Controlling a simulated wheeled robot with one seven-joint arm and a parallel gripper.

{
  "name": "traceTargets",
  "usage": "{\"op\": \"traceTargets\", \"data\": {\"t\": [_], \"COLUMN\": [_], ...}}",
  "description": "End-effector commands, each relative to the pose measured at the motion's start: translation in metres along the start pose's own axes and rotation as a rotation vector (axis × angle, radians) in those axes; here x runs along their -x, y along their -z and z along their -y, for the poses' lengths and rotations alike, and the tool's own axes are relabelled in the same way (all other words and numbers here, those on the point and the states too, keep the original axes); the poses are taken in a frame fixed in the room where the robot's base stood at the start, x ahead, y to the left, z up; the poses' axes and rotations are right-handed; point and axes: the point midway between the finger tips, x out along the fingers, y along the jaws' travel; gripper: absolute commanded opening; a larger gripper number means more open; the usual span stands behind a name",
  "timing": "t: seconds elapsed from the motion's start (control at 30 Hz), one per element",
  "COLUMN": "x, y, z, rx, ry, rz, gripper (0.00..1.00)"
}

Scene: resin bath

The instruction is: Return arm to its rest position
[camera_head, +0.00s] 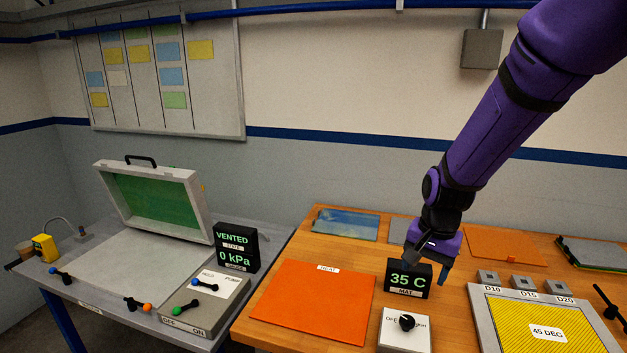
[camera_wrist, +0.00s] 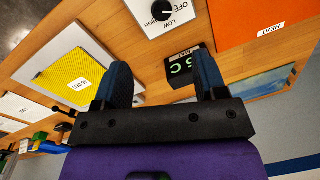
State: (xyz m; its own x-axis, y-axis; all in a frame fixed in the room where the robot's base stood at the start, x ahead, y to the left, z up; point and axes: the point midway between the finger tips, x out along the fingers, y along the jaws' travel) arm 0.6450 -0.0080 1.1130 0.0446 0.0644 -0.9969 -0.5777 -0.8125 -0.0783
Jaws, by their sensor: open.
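My purple arm comes down from the upper right in the head view. My gripper (camera_head: 428,262) hangs over the wooden bench, beside and above the black 35 C mat display (camera_head: 409,280). In the wrist view my gripper (camera_wrist: 162,85) has two dark blue fingers spread apart with nothing held between them. The mat display (camera_wrist: 185,68) shows behind the fingers, partly covered by the right one.
An orange heat mat (camera_head: 312,302) and a white knob box (camera_head: 404,328) lie near the gripper. A yellow striped 45 DEG plate (camera_head: 510,325) stands right. An open-lidded case (camera_head: 150,200) and a vented 0 kPa display (camera_head: 237,248) are on the left table.

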Motion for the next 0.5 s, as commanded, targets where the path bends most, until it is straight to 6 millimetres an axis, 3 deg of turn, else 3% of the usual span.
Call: {"op": "traceTargets", "data": {"t": [0.1, 0.5], "x": [0.037, 0.134], "y": [-0.008, -0.049], "z": [-0.012, -0.064], "rx": [0.063, 0.297], "ry": [0.054, 0.153], "rz": [-0.015, -0.124], "gripper": [0.65, 0.65]}}
